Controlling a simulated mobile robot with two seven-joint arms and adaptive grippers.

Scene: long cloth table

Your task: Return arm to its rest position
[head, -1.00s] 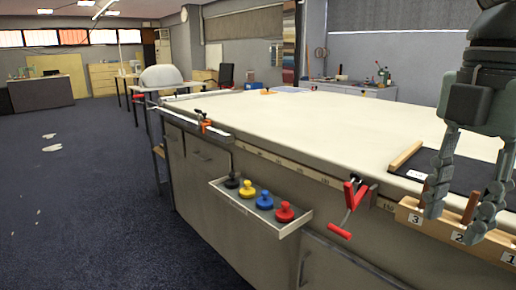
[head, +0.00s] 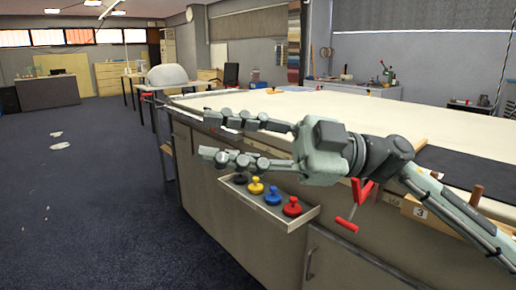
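My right gripper (head: 212,137) reaches in from the right, pointing left above the front edge of the table. Its fingers are spread wide apart with nothing between them. The long cloth table (head: 440,127) lies behind and under it. My arm hides part of the table's front edge and the clamp there. My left gripper is not in view.
A small tray (head: 276,216) on the cabinet front holds several knobbed pieces, black, yellow, blue (head: 273,195) and red (head: 292,207). A red clamp (head: 347,224) hangs at the edge. A wooden numbered block (head: 412,210) and dark mat (head: 470,168) are at right. Floor at left is open.

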